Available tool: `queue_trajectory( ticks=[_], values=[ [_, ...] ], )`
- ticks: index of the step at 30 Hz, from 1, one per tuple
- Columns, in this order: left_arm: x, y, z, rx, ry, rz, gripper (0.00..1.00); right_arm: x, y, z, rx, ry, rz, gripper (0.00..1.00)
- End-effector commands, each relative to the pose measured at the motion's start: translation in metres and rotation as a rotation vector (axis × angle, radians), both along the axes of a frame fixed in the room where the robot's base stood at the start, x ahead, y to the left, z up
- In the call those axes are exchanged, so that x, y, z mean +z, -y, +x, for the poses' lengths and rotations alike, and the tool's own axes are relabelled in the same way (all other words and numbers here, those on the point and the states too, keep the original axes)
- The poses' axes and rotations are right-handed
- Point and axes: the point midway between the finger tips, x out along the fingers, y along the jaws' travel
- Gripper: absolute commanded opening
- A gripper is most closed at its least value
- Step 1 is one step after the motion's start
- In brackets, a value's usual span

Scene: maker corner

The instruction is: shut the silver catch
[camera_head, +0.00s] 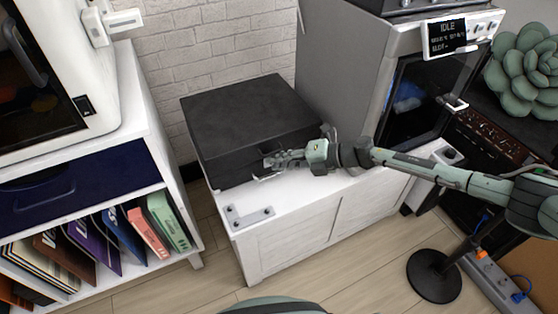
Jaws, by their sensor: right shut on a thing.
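A dark case (245,115) with its lid down sits on the white cabinet. The silver catch (262,176) is at the lower front of the case, small and partly hidden by my gripper. My right gripper (272,161) comes in from the right and is shut at the case's front, its fingertips on the catch. The picture is too small to tell whether the catch is fastened. A second catch seems to lie behind my right wrist near the case's right corner, mostly hidden. My left gripper is not in view.
A metal corner plate (248,216) lies on the white cabinet top (290,203). A grey machine (350,75) with a display stands close on the right. A shelf unit with books (160,225) stands at the left.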

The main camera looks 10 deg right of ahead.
Motion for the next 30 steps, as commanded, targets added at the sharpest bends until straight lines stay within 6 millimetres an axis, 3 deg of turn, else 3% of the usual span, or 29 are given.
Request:
queue_trajectory(
  ticks=[1,5,6,9,23,30],
  values=[
    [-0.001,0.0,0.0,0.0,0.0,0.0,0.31,-0.009,0.007,-0.002,-0.007,-0.009,-0.015,0.0],
    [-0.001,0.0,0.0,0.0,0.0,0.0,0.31,-0.01,0.007,-0.002,-0.007,-0.009,-0.015,0.0],
    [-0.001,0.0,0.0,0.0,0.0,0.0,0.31,-0.01,0.007,-0.003,-0.006,-0.008,-0.015,0.23],
    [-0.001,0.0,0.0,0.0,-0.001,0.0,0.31,-0.009,0.006,-0.002,-0.006,-0.008,-0.014,0.34],
    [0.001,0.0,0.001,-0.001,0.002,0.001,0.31,-0.003,0.003,-0.001,-0.002,-0.002,-0.004,0.34],
    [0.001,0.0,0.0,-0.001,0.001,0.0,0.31,0.008,0.023,-0.009,-0.004,-0.001,-0.007,0.34]
  ],
)
